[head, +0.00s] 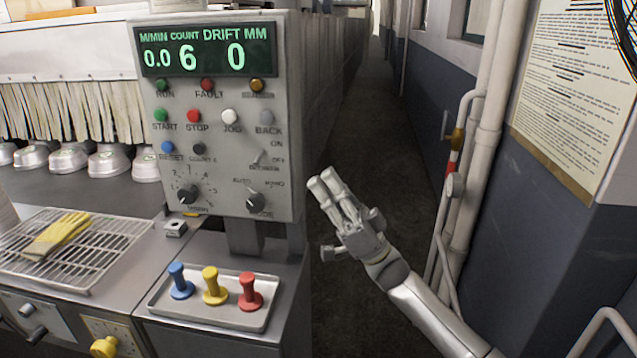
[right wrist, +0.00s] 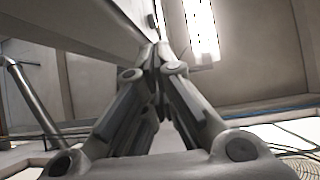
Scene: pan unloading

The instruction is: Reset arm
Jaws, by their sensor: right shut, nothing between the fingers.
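My right gripper (head: 326,180) is raised over the aisle, to the right of the control panel (head: 222,110), pointing up and to the left. Its fingers are together and empty. In the right wrist view the fingers (right wrist: 158,58) meet at their tips with nothing between them. The gripper is apart from the panel and from the machine. My left gripper does not show in the head view.
A tray (head: 160,303) with blue, yellow and red handled pieces stands below the panel. Pipes (head: 484,150) line the right wall. The aisle floor (head: 375,120) is clear.

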